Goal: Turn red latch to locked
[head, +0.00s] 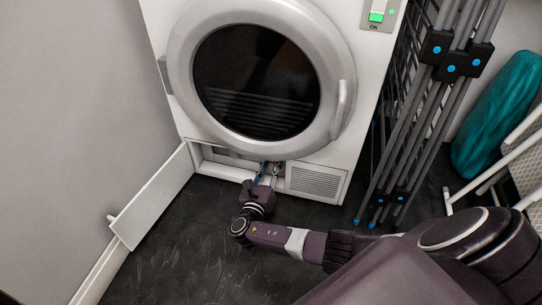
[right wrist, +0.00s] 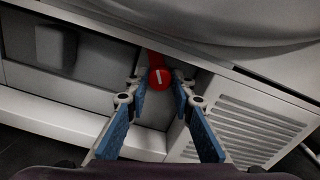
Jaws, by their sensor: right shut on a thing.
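The red latch (right wrist: 160,78) is a round red knob with a white mark on its face, in the open lower compartment of the dryer. The white mark stands close to upright in the right wrist view, tilted slightly. My right gripper (right wrist: 160,86) has its blue-padded fingers on both sides of the knob and is shut on it. In the head view my right gripper (head: 269,171) reaches into the compartment opening, and the latch is mostly hidden there. My left gripper is not in view.
The dryer (head: 335,150) has its round door shut. The compartment's white flap (head: 152,195) hangs open at the left. A vent grille (head: 313,182) sits right of the opening. A folded grey rack (head: 415,110) stands at the right. Dark floor is clear in front.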

